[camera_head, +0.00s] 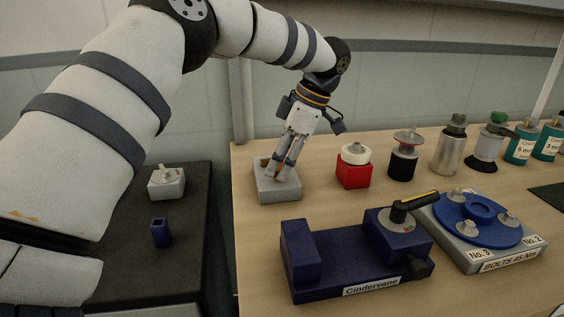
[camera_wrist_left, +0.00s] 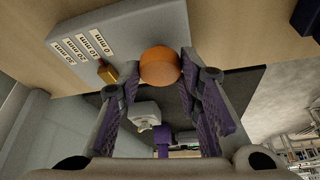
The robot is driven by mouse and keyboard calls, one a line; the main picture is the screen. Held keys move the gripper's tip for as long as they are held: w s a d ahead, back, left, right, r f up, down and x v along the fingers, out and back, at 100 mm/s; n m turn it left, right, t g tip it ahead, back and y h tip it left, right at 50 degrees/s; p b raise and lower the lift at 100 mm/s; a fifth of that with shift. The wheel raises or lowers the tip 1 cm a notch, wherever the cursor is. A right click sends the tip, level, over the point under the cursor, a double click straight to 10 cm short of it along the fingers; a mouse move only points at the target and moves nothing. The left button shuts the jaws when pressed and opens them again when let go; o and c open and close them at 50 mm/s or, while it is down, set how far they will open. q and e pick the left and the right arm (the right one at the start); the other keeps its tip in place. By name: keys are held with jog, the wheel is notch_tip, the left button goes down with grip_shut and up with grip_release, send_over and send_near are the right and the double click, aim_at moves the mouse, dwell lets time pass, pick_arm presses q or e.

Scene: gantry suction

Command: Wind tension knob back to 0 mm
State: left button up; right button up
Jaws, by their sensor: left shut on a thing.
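The grey tension block (camera_head: 277,189) sits at the table's left back corner. In the left wrist view its face (camera_wrist_left: 150,30) has a row of mm labels, from 0 mm at one end, and a small brass pointer (camera_wrist_left: 107,72) near the 0 mm end. I cannot tell its exact alignment. The round orange tension knob (camera_wrist_left: 160,67) is on the block's near edge. My left gripper (camera_head: 281,176) reaches down to the block and is shut on the knob. Its fingers (camera_wrist_left: 156,85) lie on both sides of it. My right gripper is not in view.
A blue fixture (camera_head: 340,262) labelled Cindervane stands in front, with a blue bolt plate (camera_head: 480,220) to its right. A red block (camera_head: 353,172), a spool (camera_head: 404,155) and several containers line the back. A dark side table (camera_head: 190,225) is at left.

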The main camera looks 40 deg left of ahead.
pick_arm(q)
jog(key=n+h, duration=0.1)
jog(key=n, duration=0.2)
jog(key=n+g+h+b, duration=0.1)
jog(key=n, duration=0.2)
jog(key=shift+w+a+f+g, duration=0.1)
jog(key=shift+w+f+g, duration=0.05)
jog(key=shift+g, duration=0.15)
jog(key=n+h, duration=0.1)
jog(key=n, duration=0.4)
jog(key=shift+a+h+b, duration=0.1)
jog(key=shift+h+b, duration=0.3)
jog(key=shift+a+n+h, duration=0.1)
jog(key=shift+n+h, duration=0.4)
jog(key=shift+n, duration=0.7)
jog(key=shift+r+n+h+p, duration=0.25)
jog(key=shift+n+h, duration=0.25)
jog(key=shift+n, duration=0.9)
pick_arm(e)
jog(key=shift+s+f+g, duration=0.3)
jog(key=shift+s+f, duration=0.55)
pick_arm(q)
jog(key=shift+f, duration=0.1)
jog(key=o, duration=1.1)
jog(key=shift+o, duration=0.2)
